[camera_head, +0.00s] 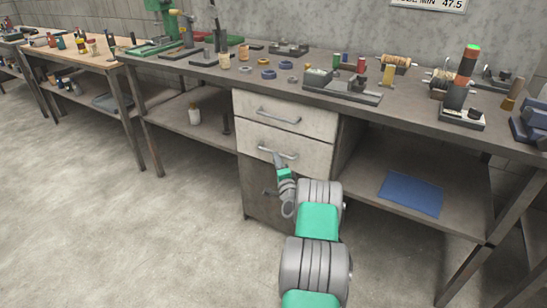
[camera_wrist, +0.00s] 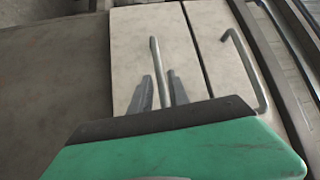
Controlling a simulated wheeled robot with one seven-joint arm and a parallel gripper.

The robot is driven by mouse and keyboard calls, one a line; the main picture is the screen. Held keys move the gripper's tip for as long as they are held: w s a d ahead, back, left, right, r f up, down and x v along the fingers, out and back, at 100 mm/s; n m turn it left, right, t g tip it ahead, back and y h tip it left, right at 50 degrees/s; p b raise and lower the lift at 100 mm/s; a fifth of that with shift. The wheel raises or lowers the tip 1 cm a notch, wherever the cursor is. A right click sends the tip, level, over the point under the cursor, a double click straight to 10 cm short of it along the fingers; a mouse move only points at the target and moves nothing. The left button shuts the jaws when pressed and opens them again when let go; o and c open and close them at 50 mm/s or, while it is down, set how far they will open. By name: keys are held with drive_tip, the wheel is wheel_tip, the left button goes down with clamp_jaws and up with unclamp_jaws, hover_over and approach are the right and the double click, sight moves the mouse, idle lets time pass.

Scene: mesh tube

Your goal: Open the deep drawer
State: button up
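The drawer unit under the bench has an upper cream drawer (camera_head: 285,110), a lower cream drawer (camera_head: 308,155) and a dark front (camera_head: 258,202) below. I cannot tell which is called deep. The fronts look closed. My gripper (camera_head: 277,157) is at the lower cream drawer's bar handle (camera_head: 291,155). In the wrist view, the fingers of my gripper (camera_wrist: 161,84) stand apart on either side of that handle (camera_wrist: 155,55), with gaps beside the bar. The upper drawer's handle (camera_wrist: 252,75) is to the right there. My arm hides part of the dark front.
The bench top (camera_head: 225,72) carries tools, tape rings and a signal tower (camera_head: 462,75). The floor (camera_head: 130,230) in front is clear.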

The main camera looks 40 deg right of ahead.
drive_tip(key=x, duration=0.4)
drive_tip(key=shift+w+d+b, duration=0.1)
drive_tip(key=shift+w+b, duration=0.2)
drive_tip(key=shift+w, duration=0.1)
drive_tip(key=shift+c, duration=0.4)
clamp_jaws()
drive_tip(key=shift+f, duration=0.1)
idle(0.5)
